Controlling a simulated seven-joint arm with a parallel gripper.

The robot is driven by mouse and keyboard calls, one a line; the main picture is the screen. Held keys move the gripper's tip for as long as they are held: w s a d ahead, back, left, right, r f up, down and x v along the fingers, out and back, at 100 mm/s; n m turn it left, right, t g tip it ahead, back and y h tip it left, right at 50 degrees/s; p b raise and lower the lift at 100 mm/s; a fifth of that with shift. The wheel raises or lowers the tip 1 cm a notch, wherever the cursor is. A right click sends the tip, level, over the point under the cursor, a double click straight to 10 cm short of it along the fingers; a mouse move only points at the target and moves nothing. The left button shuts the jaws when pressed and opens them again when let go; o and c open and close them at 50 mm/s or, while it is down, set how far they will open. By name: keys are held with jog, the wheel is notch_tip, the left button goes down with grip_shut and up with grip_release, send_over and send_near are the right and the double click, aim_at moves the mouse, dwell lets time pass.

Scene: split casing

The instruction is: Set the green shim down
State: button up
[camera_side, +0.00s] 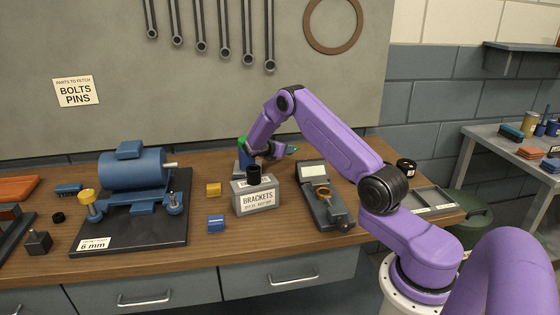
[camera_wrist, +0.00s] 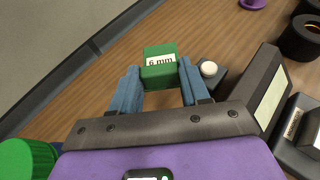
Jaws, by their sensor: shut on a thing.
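The green shim (camera_wrist: 159,74) is a small block with a white "6 mm" label, at the upper middle of the wrist view. My gripper (camera_wrist: 160,78) is shut on it, with one blue finger on each side. The shim's underside is hidden, and wood bench top shows beyond it. In the side view my gripper (camera_side: 284,151) is behind the brackets box, above the back of the bench. A small green-teal patch shows at its tip there, too small to make out clearly.
The grey brackets box (camera_side: 256,201), a grey device with a pale panel (camera_side: 313,171), yellow (camera_side: 213,190) and blue (camera_side: 216,224) blocks stand on the bench. A blue motor (camera_side: 132,170) sits left on a dark plate marked "6 mm" (camera_side: 176,236). A shallow tray (camera_side: 432,199) lies right.

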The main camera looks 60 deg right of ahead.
aim_at(280, 167)
jog(key=shift+w+d+f, duration=0.3)
jog(key=shift+w+f, duration=0.1)
jog(key=shift+f, duration=0.2)
jog(key=shift+w+d+f, duration=0.25)
jog(key=shift+w+f, duration=0.15)
jog(key=shift+f, duration=0.15)
jog(key=shift+w+d+f, duration=0.3)
jog(key=shift+w+f, duration=0.1)
jog(key=shift+f, duration=1.7)
jog(key=shift+f, duration=0.15)
jog(key=o, duration=1)
jog(key=shift+o, duration=0.2)
jog(key=v, duration=1.2)
jog(key=shift+r, duration=0.2)
